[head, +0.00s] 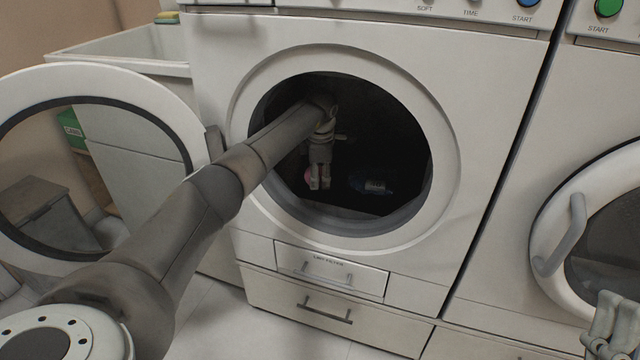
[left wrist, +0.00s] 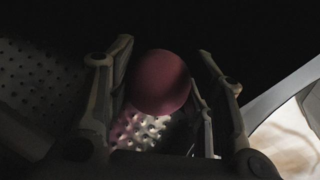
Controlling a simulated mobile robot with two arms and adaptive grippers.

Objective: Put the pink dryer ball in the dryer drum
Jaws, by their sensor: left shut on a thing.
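The pink dryer ball (left wrist: 161,82) is between the fingers of my left gripper (left wrist: 165,110) in the left wrist view. In the head view my left gripper (head: 320,178) is inside the dark dryer drum (head: 385,130), pointing down and shut on the ball, of which a small pink edge (head: 308,175) shows. The perforated drum wall (left wrist: 40,80) shows beside and below the ball in the left wrist view. Whether the ball touches the drum is too dark to tell. My right gripper (head: 608,325) is at the lower right edge, partly cut off, outside the drum.
The round dryer door (head: 182,100) stands open at the left. A small dark bluish item (head: 372,185) lies in the drum, right of my left gripper. A second machine with a round door (head: 560,225) stands at the right. A sink (head: 115,50) is behind the open door.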

